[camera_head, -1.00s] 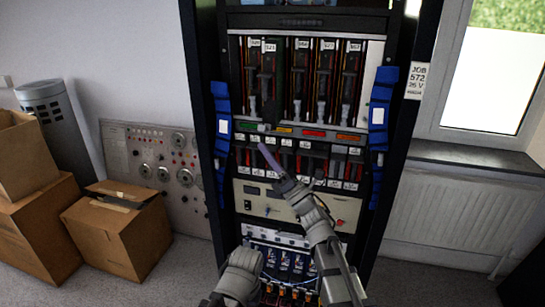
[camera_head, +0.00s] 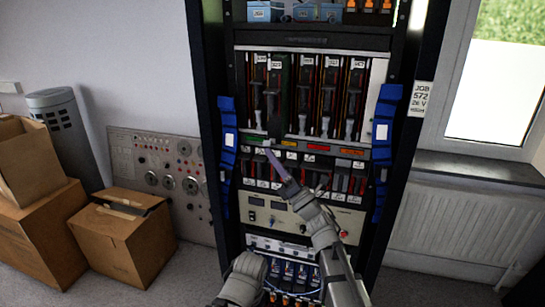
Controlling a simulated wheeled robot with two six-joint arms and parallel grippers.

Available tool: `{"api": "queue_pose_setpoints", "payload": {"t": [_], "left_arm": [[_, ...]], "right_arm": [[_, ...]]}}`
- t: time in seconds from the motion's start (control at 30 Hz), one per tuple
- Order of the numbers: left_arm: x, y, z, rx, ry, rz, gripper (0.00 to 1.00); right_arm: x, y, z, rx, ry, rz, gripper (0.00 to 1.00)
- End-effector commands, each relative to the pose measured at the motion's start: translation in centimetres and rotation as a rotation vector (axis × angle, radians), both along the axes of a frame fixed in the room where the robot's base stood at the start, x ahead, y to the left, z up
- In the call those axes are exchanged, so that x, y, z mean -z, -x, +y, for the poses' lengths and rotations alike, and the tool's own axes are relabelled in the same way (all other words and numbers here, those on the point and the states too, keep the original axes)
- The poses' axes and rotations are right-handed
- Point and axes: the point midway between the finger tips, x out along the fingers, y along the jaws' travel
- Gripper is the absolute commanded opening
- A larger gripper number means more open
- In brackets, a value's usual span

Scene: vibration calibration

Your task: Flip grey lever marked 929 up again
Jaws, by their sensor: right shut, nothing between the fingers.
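A row of small levers, some grey, some dark and some red, with white tags above and below (camera_head: 320,175), runs across the middle of the rack. The tag numbers are too small to read, so I cannot tell which lever is marked 929. My right gripper (camera_head: 268,154) is shut and empty. Its tip is in front of the left part of the lever row, near its upper tags; I cannot tell whether it touches a lever. Part of my other arm (camera_head: 243,280) shows at the bottom, but its gripper fingers are not visible.
The rack has blue side handles (camera_head: 228,150) on both sides. Tall modules (camera_head: 330,95) stand above the lever row, and a beige panel (camera_head: 262,206) sits below it. Cardboard boxes (camera_head: 122,240) and a grey panel (camera_head: 160,175) are at the left, a radiator (camera_head: 450,220) at the right.

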Motion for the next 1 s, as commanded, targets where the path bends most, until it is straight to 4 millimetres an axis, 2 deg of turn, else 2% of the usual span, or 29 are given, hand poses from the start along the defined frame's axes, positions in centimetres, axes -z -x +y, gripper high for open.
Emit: {"api": "queue_pose_setpoints", "payload": {"t": [0.47,0.67,1.0], "left_arm": [[-2.0,0.0,0.0,0.0,0.0,0.0,0.51],[-4.7,0.0,0.0,0.0,0.0,0.0,0.51],[-11.1,0.0,0.0,0.0,0.0,0.0,0.51]], "right_arm": [[-1.1,0.3,0.1,-0.002,-0.032,0.1,0.0],[-2.4,0.5,0.1,-0.001,-0.072,0.224,0.0],[-4.7,0.1,0.1,0.0,-0.17,0.529,0.0]]}}
